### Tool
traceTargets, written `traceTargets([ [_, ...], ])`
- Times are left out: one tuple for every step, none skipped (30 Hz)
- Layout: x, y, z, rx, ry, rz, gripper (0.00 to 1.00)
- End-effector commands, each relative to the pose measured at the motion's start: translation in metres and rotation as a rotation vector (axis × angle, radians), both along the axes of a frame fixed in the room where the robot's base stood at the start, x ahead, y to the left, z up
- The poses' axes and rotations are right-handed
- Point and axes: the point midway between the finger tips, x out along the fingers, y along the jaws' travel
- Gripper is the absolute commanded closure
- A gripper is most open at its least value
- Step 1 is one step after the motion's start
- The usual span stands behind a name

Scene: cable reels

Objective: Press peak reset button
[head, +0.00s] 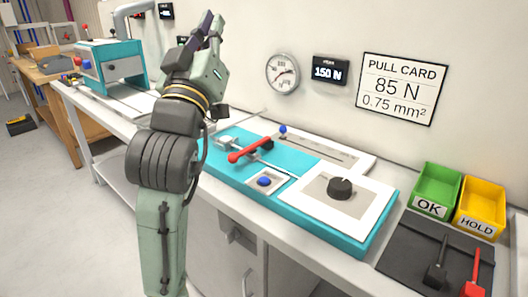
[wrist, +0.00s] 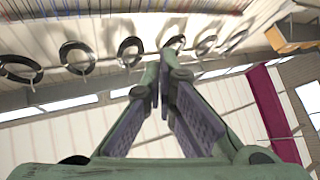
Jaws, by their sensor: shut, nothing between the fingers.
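A blue round button (head: 264,181) sits on a pale square plate at the front of the teal tester (head: 224,165) on the bench. No label on it is legible, so I cannot tell whether it is the peak reset button. A smaller blue knob (head: 283,129) stands farther back on the tester. My gripper (head: 213,22) is raised high, left of and well above the tester, pointing up and away from the button. In the wrist view my gripper (wrist: 162,65) is shut and empty, facing the upper wall and ceiling.
A red lever (head: 250,150) and a black knob (head: 340,188) stand on the tester near the button. A dial gauge (head: 282,73) and a display reading 150 N (head: 330,71) are on the wall. Green (head: 436,188) and yellow (head: 481,205) bins stand at right.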

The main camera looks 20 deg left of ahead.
Motion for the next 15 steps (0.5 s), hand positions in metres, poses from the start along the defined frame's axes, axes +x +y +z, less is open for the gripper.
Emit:
traceTargets([
  [0.027, -0.012, 0.003, -0.037, 0.132, -0.075, 1.00],
  [0.044, -0.021, -0.006, -0.068, 0.222, -0.121, 1.00],
  [0.062, -0.031, -0.023, -0.111, 0.350, -0.174, 1.00],
  [0.074, -0.038, -0.037, -0.146, 0.448, -0.205, 1.00],
  [0.083, -0.043, -0.053, -0.182, 0.549, -0.228, 1.00],
  [0.090, -0.049, -0.075, -0.230, 0.679, -0.251, 1.00],
  [0.093, -0.051, -0.092, -0.268, 0.774, -0.258, 1.00],
  [0.093, -0.054, -0.108, -0.302, 0.861, -0.262, 1.00],
  [0.092, -0.055, -0.128, -0.345, 0.968, -0.258, 1.00],
  [0.089, -0.055, -0.141, -0.375, 1.037, -0.255, 1.00],
  [0.086, -0.055, -0.152, -0.402, 1.098, -0.248, 1.00],
  [0.081, -0.054, -0.165, -0.432, 1.167, -0.237, 1.00],
  [0.078, -0.054, -0.173, -0.449, 1.208, -0.232, 1.00],
  [0.075, -0.054, -0.179, -0.465, 1.241, -0.224, 1.00],
  [0.071, -0.053, -0.186, -0.481, 1.275, -0.217, 1.00],
])
